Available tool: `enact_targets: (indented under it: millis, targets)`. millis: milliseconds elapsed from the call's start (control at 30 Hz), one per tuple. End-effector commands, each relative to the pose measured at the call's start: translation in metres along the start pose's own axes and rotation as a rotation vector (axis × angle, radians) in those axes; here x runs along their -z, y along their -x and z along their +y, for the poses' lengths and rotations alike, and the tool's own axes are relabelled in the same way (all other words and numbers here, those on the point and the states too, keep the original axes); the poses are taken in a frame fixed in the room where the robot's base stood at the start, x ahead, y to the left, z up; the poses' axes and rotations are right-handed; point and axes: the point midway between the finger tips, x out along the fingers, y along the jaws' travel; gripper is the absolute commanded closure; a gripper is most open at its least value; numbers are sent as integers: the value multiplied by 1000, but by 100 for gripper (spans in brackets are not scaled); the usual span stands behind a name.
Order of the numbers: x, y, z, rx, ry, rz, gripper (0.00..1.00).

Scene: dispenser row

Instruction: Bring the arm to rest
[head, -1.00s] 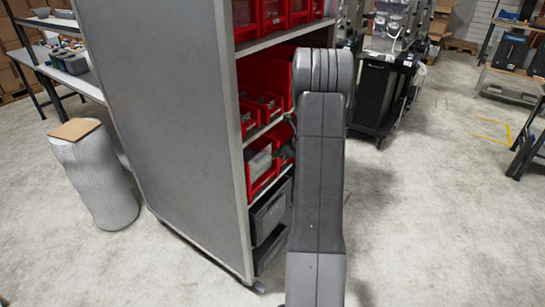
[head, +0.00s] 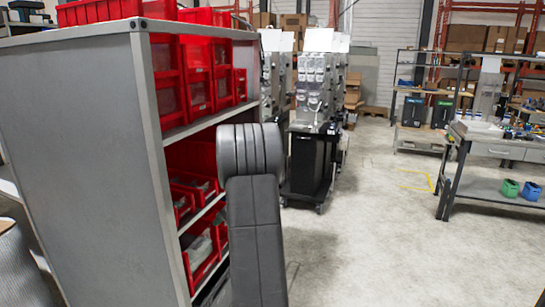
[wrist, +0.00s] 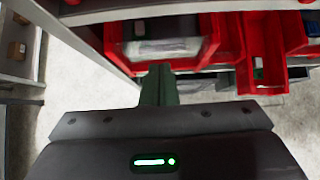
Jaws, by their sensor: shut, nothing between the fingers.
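My gripper (wrist: 160,88) shows in the wrist view with its two fingers together and nothing between them. The fingertips are just below the front of a red bin (wrist: 160,58) on the shelf, with a grey item inside it; I cannot tell if they touch it. In the head view my arm stands upright in front of the open side of the grey shelving cabinet (head: 85,130). My gripper is hidden there behind the arm.
Red bins (head: 197,75) fill the cabinet's shelves, close beside my arm. A black cart (head: 308,160) with clear dispensers stands behind. The floor between is open.

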Motion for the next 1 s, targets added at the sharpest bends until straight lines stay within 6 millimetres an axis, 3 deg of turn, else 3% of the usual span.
enact_targets:
  millis: [567, 733, 1000]
  targets:
    - [46, -86, 1, -3, -2, 2, 100]
    - [31, -99, 1, 0, 1, 1, 100]
    - [25, -106, 1, 2, -2, 1, 100]
